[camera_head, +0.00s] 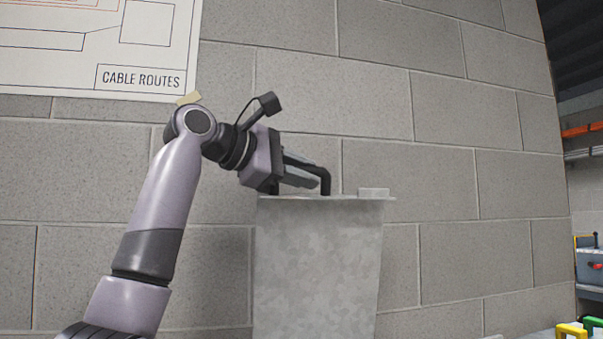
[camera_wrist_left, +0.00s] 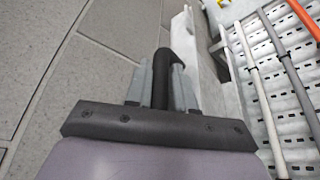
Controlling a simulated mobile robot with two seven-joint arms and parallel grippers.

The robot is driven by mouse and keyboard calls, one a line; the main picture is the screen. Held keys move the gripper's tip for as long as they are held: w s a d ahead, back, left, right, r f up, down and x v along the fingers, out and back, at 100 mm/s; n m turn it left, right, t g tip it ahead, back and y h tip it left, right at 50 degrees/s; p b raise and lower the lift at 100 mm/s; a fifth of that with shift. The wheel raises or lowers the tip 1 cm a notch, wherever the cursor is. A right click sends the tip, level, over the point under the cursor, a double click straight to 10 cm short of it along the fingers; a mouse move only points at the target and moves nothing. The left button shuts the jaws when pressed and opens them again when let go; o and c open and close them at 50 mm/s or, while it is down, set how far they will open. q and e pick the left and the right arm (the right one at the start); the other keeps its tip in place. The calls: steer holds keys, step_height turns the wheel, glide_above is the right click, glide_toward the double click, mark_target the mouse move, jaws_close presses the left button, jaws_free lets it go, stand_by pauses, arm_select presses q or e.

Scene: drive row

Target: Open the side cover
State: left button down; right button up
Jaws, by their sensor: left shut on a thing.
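A grey mottled metal panel or housing (camera_head: 318,265) stands in front of the block wall in the head view. A thin flat plate (camera_head: 345,199) runs along its top edge. I cannot tell for sure which of these is the side cover. A black handle (camera_head: 326,182) rises from the top edge. My left gripper (camera_head: 305,177) is shut on this handle. In the left wrist view the black handle (camera_wrist_left: 167,72) stands between the two grey fingers of the left gripper (camera_wrist_left: 165,88). The handle's lower part is hidden by the gripper. My right gripper is not in view.
The block wall (camera_head: 430,110) is close behind, with a cable routes sign (camera_head: 140,78). In the wrist view, orange and grey pipes (camera_wrist_left: 285,50) lie over a slotted tray at right.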

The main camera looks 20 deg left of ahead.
arm_select(q)
steer(key=c, duration=1.1)
jaws_free()
steer(key=shift+o, duration=0.2)
steer(key=b+v, duration=0.2)
steer(key=v, duration=0.5)
steer(key=shift+s, duration=0.15)
